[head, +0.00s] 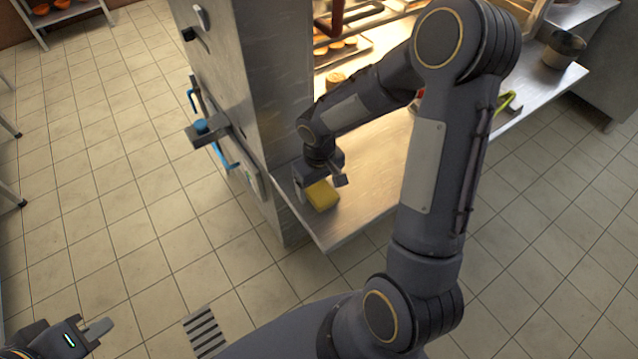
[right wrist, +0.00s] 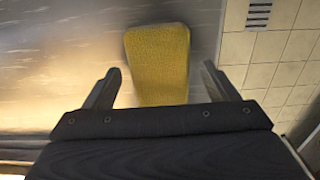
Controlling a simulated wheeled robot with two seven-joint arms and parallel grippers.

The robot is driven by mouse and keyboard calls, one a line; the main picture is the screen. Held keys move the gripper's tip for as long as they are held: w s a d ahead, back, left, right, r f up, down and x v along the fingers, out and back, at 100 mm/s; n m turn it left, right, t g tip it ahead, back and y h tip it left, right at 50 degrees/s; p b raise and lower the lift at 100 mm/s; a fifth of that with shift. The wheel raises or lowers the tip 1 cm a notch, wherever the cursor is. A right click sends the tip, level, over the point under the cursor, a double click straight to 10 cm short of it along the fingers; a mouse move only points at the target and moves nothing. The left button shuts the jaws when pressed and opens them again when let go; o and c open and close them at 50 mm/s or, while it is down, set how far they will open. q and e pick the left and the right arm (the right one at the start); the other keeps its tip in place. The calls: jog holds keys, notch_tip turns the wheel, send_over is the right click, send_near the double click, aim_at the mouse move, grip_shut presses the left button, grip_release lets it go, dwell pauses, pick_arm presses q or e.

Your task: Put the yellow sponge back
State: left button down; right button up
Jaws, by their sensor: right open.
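The yellow sponge (head: 322,195) lies on the steel shelf (head: 375,180) near its front left corner. My right gripper (head: 321,182) is directly over the sponge with its fingers apart. In the right wrist view the sponge (right wrist: 158,62) shows between the two open fingers of the right gripper (right wrist: 158,88), with a gap on each side. Its near end is hidden behind the gripper body. My left gripper (head: 98,330) is low at the left edge of the head view, away from the shelf; its finger opening is unclear.
A dark pot (head: 563,50) is at the shelf's far right. Trays with round baked goods (head: 340,48) are behind. The tiled floor (head: 120,180) is clear.

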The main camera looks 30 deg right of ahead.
aim_at(319, 189)
notch_tip(319, 189, up, 12)
jog(key=p, duration=0.2)
jog(key=s+a+r+m+t+y, duration=0.1)
jog(key=s+r, duration=0.3)
jog(key=s, duration=0.4)
jog(key=s+a+r+m+t+y, duration=0.1)
jog(key=s+a+r+t+y, duration=0.1)
jog(key=s, duration=0.7)
notch_tip(319, 189, up, 3)
jog(key=a+t, duration=0.1)
jog(key=t, duration=0.1)
jog(key=shift+a+t+y, duration=0.15)
jog(key=shift+t+y, duration=0.15)
jog(key=shift+y, duration=0.1)
jog(key=shift+m, duration=0.3)
notch_tip(319, 189, up, 12)
jog(key=p, duration=1.2)
